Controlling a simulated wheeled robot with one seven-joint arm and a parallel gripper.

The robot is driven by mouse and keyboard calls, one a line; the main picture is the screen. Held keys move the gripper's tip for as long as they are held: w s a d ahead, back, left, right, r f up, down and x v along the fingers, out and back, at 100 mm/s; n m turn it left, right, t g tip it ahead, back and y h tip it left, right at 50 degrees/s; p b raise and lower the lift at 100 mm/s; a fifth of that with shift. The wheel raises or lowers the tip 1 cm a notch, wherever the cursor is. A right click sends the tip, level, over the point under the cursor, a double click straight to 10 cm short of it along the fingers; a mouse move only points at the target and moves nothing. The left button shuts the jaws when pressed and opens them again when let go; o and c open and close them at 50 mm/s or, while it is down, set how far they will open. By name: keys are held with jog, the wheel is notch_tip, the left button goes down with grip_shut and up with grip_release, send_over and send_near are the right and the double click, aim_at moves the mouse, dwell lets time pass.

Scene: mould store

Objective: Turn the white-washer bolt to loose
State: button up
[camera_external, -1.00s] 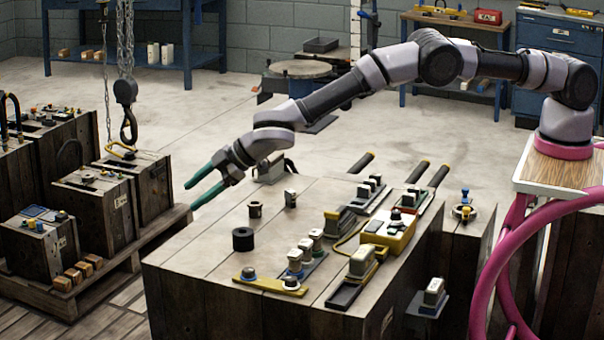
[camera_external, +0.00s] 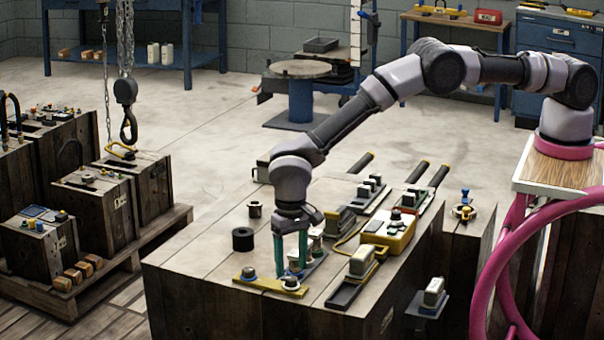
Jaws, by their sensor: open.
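A yellow bar (camera_external: 270,285) lies near the front edge of the wooden crate top. At its right end sits a dark-headed bolt with a white washer (camera_external: 291,285). At its left end is a bolt with a blue washer (camera_external: 248,273). My gripper (camera_external: 290,268) points straight down with its green fingers apart, just behind the white-washer bolt in the picture. A pale post (camera_external: 294,262) shows between the fingers; it belongs to a row on a grey-blue plate (camera_external: 314,266). I cannot tell whether the fingertips touch anything; they partly hide the row.
A black ring (camera_external: 243,239) and a small brown cylinder (camera_external: 255,209) stand left of my gripper. A yellow box (camera_external: 388,235) and a dark tray with a pale block (camera_external: 361,262) are to the right. The crate top's left front is clear.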

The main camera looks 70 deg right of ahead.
aim_at(291, 278)
jog(key=shift+f, duration=1.65)
grip_shut()
